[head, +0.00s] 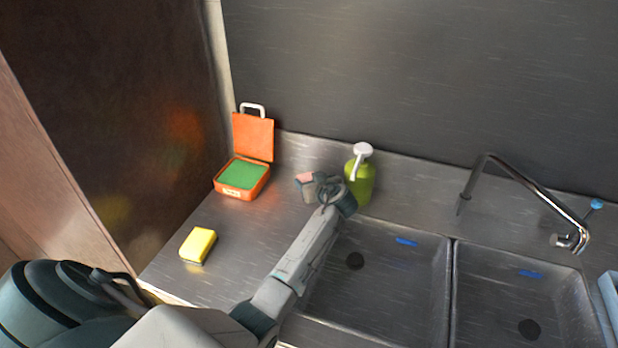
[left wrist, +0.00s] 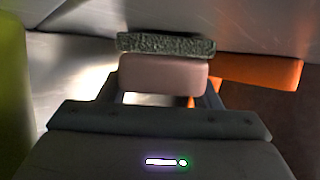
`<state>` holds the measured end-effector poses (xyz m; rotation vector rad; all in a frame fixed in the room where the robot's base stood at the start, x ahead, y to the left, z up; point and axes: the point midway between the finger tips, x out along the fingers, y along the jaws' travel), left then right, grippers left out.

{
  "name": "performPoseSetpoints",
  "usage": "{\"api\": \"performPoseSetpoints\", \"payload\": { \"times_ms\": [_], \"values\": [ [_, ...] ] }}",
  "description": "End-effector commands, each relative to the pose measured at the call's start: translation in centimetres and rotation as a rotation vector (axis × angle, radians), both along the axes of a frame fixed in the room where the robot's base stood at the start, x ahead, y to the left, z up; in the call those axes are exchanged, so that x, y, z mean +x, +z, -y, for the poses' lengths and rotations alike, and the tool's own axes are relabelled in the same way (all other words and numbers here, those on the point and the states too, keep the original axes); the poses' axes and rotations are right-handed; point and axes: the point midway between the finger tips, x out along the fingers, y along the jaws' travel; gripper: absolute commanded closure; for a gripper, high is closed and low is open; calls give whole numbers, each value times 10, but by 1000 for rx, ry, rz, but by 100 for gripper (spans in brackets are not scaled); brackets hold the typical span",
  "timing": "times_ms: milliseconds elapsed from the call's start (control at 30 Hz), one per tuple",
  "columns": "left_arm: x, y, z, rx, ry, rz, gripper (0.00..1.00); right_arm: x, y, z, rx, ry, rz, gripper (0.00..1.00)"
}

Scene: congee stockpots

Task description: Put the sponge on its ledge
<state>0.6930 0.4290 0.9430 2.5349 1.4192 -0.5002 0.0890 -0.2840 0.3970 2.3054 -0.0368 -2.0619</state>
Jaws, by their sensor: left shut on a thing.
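My left gripper (head: 318,184) is over the counter behind the left sink basin, just left of the green soap bottle. It is shut on a small pink sponge (head: 304,177) with a grey-green rough layer. In the left wrist view the held sponge (left wrist: 165,74) shows its pink side, with the rough layer (left wrist: 165,44) beyond it. I cannot tell whether it touches the counter. A yellow sponge (head: 198,244) lies apart on the counter at the front left. I cannot make out a distinct ledge. My right gripper is not in view.
The green soap bottle (head: 360,180) with a white pump stands close to the gripper. An open orange box (head: 240,190) with a green filling stands at the back left. Two sink basins (head: 400,285) and a chrome faucet (head: 535,190) are on the right. The counter between both sponges is clear.

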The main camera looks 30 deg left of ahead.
Motion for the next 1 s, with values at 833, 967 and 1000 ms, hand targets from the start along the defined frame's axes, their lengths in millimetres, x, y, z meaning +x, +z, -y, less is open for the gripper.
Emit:
{"api": "performPoseSetpoints", "payload": {
  "times_ms": [833,967,1000],
  "values": [
    [-11,9,20,-6,-2,-2,21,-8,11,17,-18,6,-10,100],
    [-25,20,42,-8,-2,-1,21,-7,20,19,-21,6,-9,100],
    [-30,24,50,-7,-1,-2,21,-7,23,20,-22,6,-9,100]
  ]
}}
